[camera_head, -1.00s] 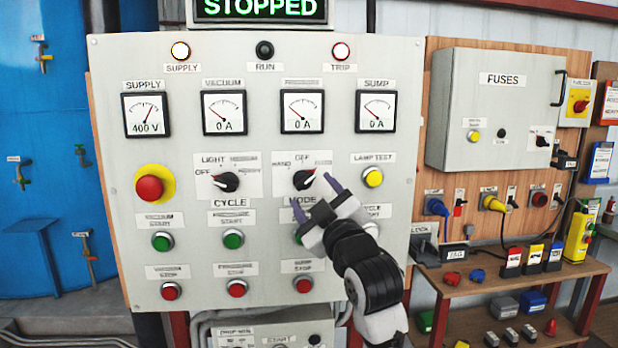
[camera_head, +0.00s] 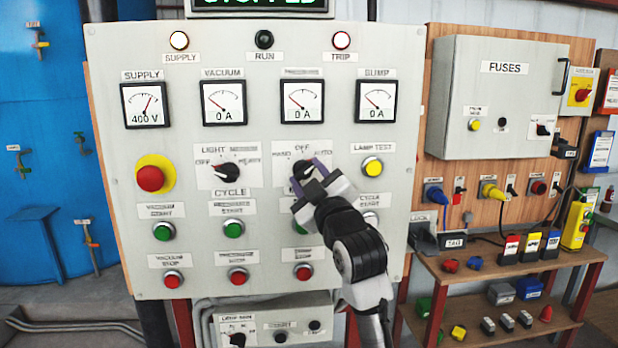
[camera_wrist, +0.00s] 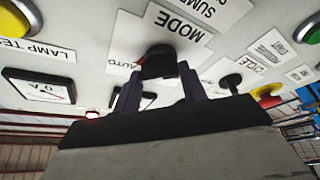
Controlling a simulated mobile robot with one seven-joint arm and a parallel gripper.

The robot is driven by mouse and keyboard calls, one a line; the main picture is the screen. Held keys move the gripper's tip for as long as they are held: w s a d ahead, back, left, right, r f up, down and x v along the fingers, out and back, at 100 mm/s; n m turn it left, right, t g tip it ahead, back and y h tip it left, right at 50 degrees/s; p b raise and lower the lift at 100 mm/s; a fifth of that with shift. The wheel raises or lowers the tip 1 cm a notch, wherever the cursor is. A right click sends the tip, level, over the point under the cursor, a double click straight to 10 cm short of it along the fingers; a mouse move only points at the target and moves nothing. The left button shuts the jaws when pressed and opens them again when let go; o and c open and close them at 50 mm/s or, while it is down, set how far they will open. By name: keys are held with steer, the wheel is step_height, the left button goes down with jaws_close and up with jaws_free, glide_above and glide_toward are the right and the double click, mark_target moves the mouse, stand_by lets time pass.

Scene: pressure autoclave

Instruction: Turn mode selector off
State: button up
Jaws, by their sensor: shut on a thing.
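The mode selector is a black rotary knob (camera_head: 301,168) on the grey control panel (camera_head: 120,240), with HAND, OFF and AUTO printed around it. My gripper (camera_head: 308,178) is at the knob, its two fingers on either side and shut on it. In the wrist view the knob (camera_wrist: 158,62) sits between the fingers (camera_wrist: 157,92), beside the MODE label (camera_wrist: 178,24). My gripper hides part of the knob in the head view, and I cannot tell exactly where its pointer stands.
The cycle selector (camera_head: 230,172) is to the left and the yellow lamp test button (camera_head: 372,167) to the right. A red emergency stop (camera_head: 150,178) is at far left. Green buttons (camera_head: 233,229) and red buttons (camera_head: 238,277) lie below. A fuse box (camera_head: 500,110) stands at right.

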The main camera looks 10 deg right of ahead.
steer(key=shift+n+b, duration=0.3)
steer(key=shift+b, duration=0.05)
steer(key=n+g+y+b, duration=0.1)
steer(key=n+b, duration=0.1)
steer(key=n, duration=0.2)
steer(key=shift+g+b, duration=0.3)
steer(key=n, duration=0.1)
steer(key=n+g, duration=0.1)
steer(key=n+b, duration=0.1)
steer(key=shift+r+n+y, duration=0.25)
steer(key=shift+n+y, duration=0.05)
steer(key=shift+n, duration=0.1)
steer(key=shift+r+n+g, duration=0.1)
steer(key=shift+n+g, duration=0.5)
steer(key=shift+n, duration=0.6)
steer(key=o, duration=1)
